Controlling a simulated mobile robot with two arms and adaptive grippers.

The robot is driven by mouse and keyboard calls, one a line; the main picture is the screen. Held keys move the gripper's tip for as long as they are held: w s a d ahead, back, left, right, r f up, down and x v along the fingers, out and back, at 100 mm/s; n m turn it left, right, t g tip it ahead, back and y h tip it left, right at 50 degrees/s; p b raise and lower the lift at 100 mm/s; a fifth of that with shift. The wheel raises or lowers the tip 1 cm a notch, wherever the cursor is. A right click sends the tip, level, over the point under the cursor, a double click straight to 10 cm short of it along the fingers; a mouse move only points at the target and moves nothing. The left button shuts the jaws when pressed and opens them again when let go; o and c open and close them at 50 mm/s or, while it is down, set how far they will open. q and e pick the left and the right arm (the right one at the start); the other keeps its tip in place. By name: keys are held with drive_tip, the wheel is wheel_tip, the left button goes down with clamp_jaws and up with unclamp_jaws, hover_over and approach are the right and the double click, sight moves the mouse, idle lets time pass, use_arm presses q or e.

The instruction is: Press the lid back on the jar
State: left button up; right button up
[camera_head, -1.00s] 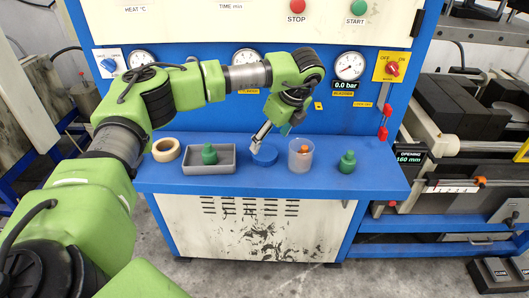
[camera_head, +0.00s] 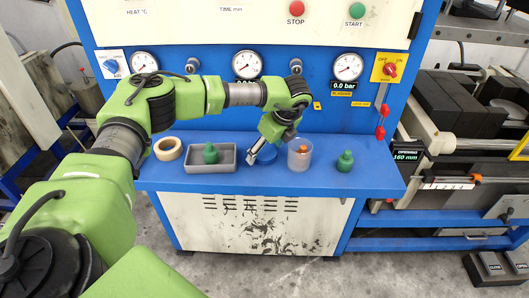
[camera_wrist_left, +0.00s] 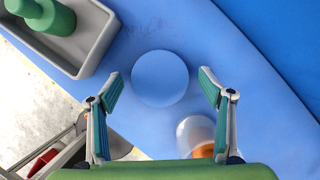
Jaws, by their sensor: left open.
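The lid is a round blue disc (camera_head: 268,153) lying flat on the blue shelf. The jar (camera_head: 300,156) is a clear cup just to its right, with an orange piece inside and no lid on it. My left gripper (camera_head: 256,159) points down at the lid and partly covers it in the head view. In the left wrist view, the open gripper (camera_wrist_left: 159,77) has its fingers either side of the lid (camera_wrist_left: 160,79), apart from it. I cannot tell its exact height above the shelf. The jar (camera_wrist_left: 197,136) shows near the right finger. My right gripper is not in view.
A grey tray (camera_head: 193,168) with a green piece (camera_head: 210,153) stands left of the lid. A tape roll (camera_head: 168,149) lies further left. Another green piece (camera_head: 345,162) stands right of the jar. The press panel (camera_head: 200,110) rises behind the shelf (camera_head: 240,183).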

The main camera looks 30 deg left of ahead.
use_arm(q)
drive_tip(key=c, duration=0.8)
drive_tip(key=shift+r, duration=0.1)
drive_tip(key=shift+r, duration=0.55)
drive_tip(key=s+d+r+b, duration=0.2)
drive_tip(key=s+d+r, duration=0.1)
drive_tip(key=r, duration=0.1)
drive_tip(key=s+d+r+b, duration=0.2)
drive_tip(key=s+r, duration=0.1)
drive_tip(key=s, duration=0.1)
drive_tip(key=s+d+r+b, duration=0.2)
drive_tip(key=s+d+r, duration=0.1)
drive_tip(key=s+r, duration=0.1)
drive_tip(key=shift+s+d+r, duration=0.1)
drive_tip(key=shift+d+r, duration=0.2)
drive_tip(key=shift+r, duration=0.05)
